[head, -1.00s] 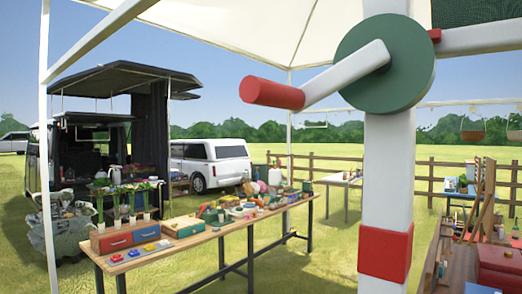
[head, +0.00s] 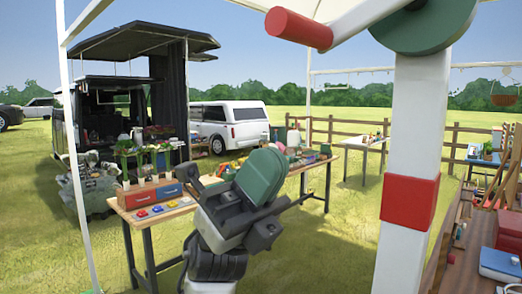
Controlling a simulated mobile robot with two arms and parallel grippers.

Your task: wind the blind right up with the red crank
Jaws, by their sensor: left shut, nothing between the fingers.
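The red crank handle (head: 299,29) sticks out toward the upper left on a white crank arm (head: 365,14). The arm joins a round green hub (head: 425,28) on a white post (head: 415,120); the top of the hub is cut off by the picture's edge. My left gripper (head: 304,199) is in the lower middle, well below the red handle and apart from it. It is shut and empty, its dark fingers pointing right. The blind is not in view. My right gripper is not in view.
A red band (head: 409,203) wraps the post. A wooden table (head: 165,208) with a drawer box and many small goods stands behind my left arm. A bench (head: 450,255) with a blue box (head: 500,264) is at right. The air between gripper and handle looks clear.

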